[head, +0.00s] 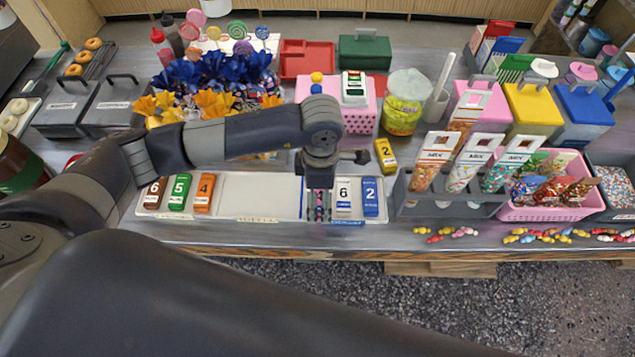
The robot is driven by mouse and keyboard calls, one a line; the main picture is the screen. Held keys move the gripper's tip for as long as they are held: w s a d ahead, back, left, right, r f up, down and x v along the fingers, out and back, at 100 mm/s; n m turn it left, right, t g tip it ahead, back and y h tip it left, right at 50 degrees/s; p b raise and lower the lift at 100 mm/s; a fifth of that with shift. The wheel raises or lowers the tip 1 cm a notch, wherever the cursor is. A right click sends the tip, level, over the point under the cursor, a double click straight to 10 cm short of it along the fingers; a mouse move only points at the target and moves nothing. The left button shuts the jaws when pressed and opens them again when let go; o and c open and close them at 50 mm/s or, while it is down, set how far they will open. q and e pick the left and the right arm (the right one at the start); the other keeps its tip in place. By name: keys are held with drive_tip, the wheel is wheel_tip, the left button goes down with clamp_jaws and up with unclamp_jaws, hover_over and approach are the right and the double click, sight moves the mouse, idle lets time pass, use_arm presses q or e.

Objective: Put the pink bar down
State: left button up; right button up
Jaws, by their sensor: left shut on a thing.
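My left gripper (318,205) points down over the white tray (262,198), just left of the white bar (343,196) numbered 6. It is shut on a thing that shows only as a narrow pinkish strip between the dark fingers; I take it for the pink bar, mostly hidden. I cannot tell whether it touches the tray floor. The blue bar (370,197) numbered 2 lies right of the white bar. The brown (154,194), green (179,192) and orange (204,193) bars lie in the tray's left part. My right gripper is not in view.
A yellow bar (386,155) lies behind the tray. A grey holder (440,203) with sweet-filled cones stands right, beside a pink basket (545,211). A pink dotted box (359,118) stands behind. The tray's middle is bare.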

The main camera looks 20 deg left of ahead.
use_arm(q)
drive_tip(key=shift+w+a+r, duration=0.1)
drive_tip(key=shift+w+a, duration=0.25)
drive_tip(key=shift+w, duration=0.35)
drive_tip(key=shift+w+a, duration=0.15)
drive_tip(key=shift+w, duration=0.15)
drive_tip(key=shift+w+a+p, duration=0.35)
drive_tip(key=shift+w+p, duration=0.15)
drive_tip(key=shift+w, duration=0.1)
wheel_tip(320, 180, down, 3)
drive_tip(key=shift+s+r+p, duration=0.1)
drive_tip(key=shift+p, duration=0.65)
drive_tip(key=shift+f, duration=0.7)
drive_tip(key=o, duration=1)
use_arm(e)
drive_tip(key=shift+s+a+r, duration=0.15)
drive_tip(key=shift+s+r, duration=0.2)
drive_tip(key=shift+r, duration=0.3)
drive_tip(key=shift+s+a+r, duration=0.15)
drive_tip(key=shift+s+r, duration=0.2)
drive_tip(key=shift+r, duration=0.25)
